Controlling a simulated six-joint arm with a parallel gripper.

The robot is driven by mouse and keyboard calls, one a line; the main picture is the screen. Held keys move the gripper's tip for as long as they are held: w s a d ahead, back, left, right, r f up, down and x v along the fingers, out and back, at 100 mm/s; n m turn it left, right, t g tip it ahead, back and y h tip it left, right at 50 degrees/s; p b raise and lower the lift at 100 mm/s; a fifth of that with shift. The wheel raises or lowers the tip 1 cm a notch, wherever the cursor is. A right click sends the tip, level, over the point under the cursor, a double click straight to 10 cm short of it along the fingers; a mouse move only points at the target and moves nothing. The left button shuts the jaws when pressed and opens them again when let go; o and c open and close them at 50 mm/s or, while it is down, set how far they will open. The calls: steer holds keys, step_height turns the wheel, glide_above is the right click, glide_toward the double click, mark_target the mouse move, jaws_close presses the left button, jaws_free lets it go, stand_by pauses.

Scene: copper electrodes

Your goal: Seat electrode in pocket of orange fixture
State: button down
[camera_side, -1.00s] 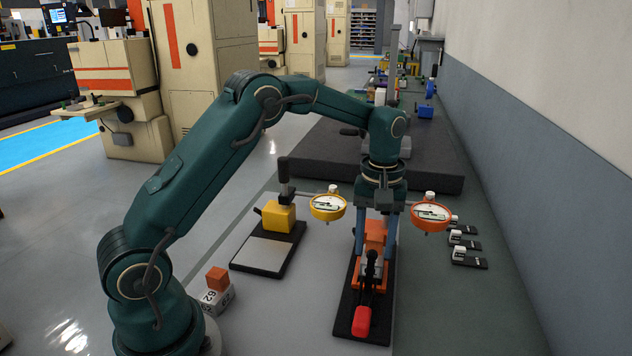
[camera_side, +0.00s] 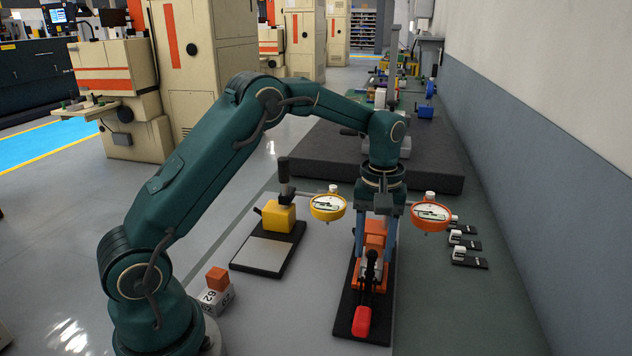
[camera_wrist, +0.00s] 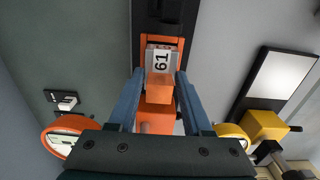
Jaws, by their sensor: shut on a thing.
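The electrode 61 (camera_wrist: 161,60) is a pale block marked "61" with a copper-orange block on top. In the wrist view it sits between the blue fingers of my gripper (camera_wrist: 160,73), which is shut on it. The orange fixture (camera_wrist: 146,39) frames the pale block at its far end and sides. Whether the block is fully down in the pocket cannot be told. In the side view my gripper (camera_side: 376,248) points straight down over the orange fixture (camera_side: 381,279), and its fingers and a clamp partly hide the electrode.
A toggle clamp with a red handle (camera_side: 362,320) stands at the fixture's near end. An orange dial gauge (camera_side: 431,213) is close on the right, a yellow one (camera_side: 328,206) on the left. Electrode 62 (camera_side: 216,300) stands near my base.

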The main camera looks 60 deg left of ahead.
mark_target(374, 242)
steer(key=shift+f, duration=0.75)
steer(key=shift+c, duration=1.2)
jaws_free()
steer(key=shift+f, duration=0.1)
steer(key=shift+r, duration=2.6)
